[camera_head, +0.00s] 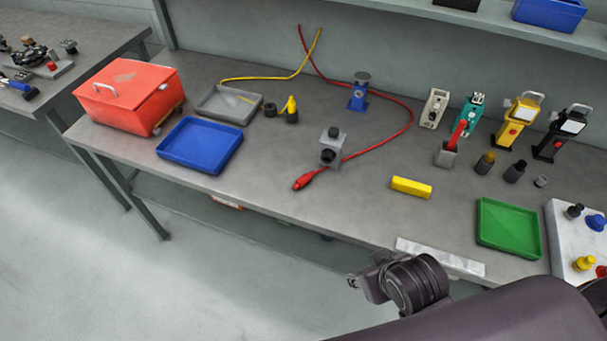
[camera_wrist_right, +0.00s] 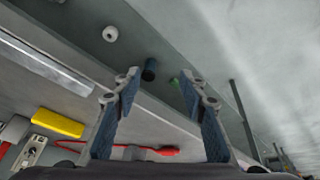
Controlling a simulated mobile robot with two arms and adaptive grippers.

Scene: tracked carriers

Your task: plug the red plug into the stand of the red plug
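The red plug (camera_head: 303,183) lies on the bench near its front edge, on the end of a red cable. It also shows in the right wrist view (camera_wrist_right: 168,151), low between my fingers. A grey stand (camera_head: 331,158) with a dark round socket stands just behind the plug, apart from it. A blue stand (camera_head: 358,98) is farther back; no label tells which stand is the red plug's. My right gripper (camera_head: 355,283) is in front of the bench edge, right of the plug. The right wrist view shows its fingers (camera_wrist_right: 165,92) apart and empty. My left gripper is out of view.
A yellow block (camera_head: 411,187) and a green tray (camera_head: 508,228) lie to the right. A blue tray (camera_head: 200,145), a grey tray (camera_head: 227,105) and a red toolbox (camera_head: 128,97) are left. The red cable (camera_head: 405,128) loops across the bench.

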